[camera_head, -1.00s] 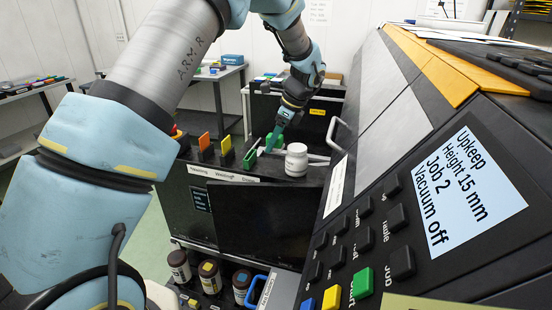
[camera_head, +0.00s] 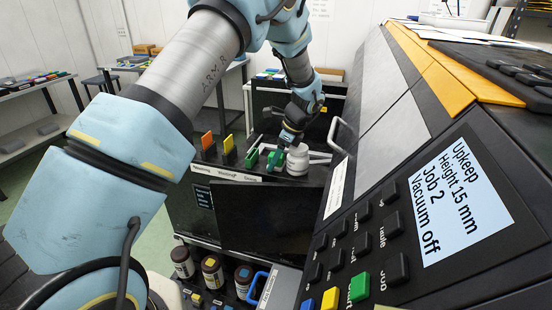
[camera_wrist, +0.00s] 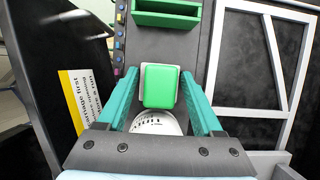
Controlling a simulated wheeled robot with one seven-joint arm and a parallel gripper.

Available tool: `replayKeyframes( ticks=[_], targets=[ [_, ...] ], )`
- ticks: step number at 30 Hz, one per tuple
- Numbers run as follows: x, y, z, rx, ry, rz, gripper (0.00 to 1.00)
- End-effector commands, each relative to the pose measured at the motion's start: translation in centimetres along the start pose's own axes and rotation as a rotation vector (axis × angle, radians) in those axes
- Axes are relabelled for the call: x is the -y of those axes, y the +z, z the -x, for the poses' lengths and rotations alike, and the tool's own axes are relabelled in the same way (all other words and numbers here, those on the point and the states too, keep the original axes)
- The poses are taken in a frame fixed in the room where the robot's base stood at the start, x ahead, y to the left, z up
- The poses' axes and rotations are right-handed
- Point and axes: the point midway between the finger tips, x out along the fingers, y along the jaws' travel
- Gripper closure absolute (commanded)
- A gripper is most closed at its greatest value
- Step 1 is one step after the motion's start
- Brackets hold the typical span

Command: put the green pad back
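The green pad (camera_wrist: 160,87) sits between the two teal fingers of my gripper (camera_wrist: 160,76) in the wrist view, with a pale plate behind it. The fingers close in on its sides and appear to hold it; the exact contact is hard to see. In the head view my gripper (camera_head: 280,152) is low over the dark cart top, beside a white bottle (camera_head: 298,162). The green holder (camera_head: 252,158) stands just left of the gripper. Its slot shows at the top of the wrist view (camera_wrist: 167,14), apart from the pad, and looks empty.
Orange (camera_head: 207,140) and yellow (camera_head: 228,144) pads stand upright left of the green holder. A pale frame (camera_wrist: 215,70) lies to the right. The black machine (camera_head: 400,190) bounds the right side.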

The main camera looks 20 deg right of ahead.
Motion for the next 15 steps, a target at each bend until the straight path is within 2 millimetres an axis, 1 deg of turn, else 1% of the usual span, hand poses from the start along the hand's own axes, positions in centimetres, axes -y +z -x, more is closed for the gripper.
replayKeyframes(
  ticks=[1,5,6,12,15],
  targets=[
    [0.00,0.02,0.02,0.000,0.000,0.000,0.25],
    [-0.01,0.02,0.02,0.000,0.000,0.000,0.11],
    [-0.01,0.02,0.02,0.000,0.000,0.000,0.09],
    [0.00,0.04,0.06,0.000,0.000,0.000,0.09],
    [0.02,0.17,0.46,0.000,-0.001,0.000,0.09]
  ],
)
